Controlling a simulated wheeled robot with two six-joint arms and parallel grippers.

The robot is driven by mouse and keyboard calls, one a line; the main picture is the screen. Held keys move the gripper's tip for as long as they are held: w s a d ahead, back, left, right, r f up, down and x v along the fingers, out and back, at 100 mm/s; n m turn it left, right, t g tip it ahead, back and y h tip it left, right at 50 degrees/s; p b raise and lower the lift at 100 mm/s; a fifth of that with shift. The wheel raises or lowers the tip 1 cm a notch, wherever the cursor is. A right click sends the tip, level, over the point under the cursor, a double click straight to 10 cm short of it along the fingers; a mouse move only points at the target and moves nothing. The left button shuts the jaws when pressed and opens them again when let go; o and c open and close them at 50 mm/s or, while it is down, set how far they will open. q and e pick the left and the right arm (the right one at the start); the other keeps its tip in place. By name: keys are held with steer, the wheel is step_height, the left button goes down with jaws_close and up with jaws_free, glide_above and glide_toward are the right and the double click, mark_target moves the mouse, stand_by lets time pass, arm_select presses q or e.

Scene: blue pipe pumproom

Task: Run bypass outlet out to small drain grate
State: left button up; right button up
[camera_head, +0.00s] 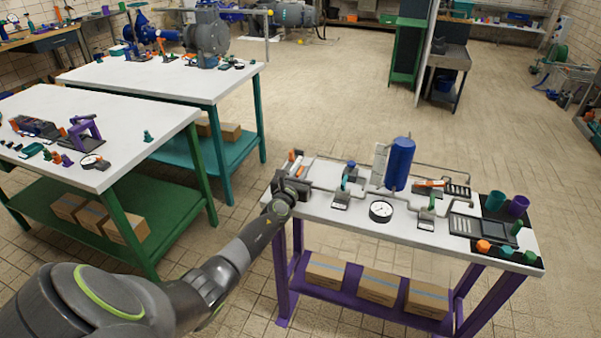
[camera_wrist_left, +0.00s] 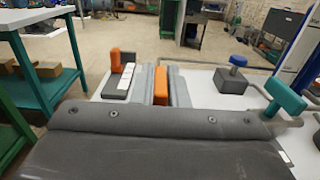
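My left gripper (camera_head: 297,176) is at the left end of the white-topped purple bench. In the left wrist view its two grey fingers (camera_wrist_left: 166,86) lie close against both sides of an orange bar (camera_wrist_left: 161,80), which fills the gap between them. A small slotted grate (camera_head: 458,190) lies at the back right of the bench, and a larger dark slotted tray (camera_head: 483,229) lies in front of it. I cannot tell which pipe end is the bypass outlet. My right gripper is in neither view.
Between the gripper and the grates stand a teal-handled valve (camera_head: 344,182), an upright blue cylinder (camera_head: 400,163), a gauge (camera_head: 381,210) and grey pipes. A teal cup (camera_head: 495,200) and a purple cup (camera_head: 518,206) stand at the right. Another orange handle (camera_wrist_left: 115,61) stands left of the fingers.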

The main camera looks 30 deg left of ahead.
arm_select(q)
jaws_close()
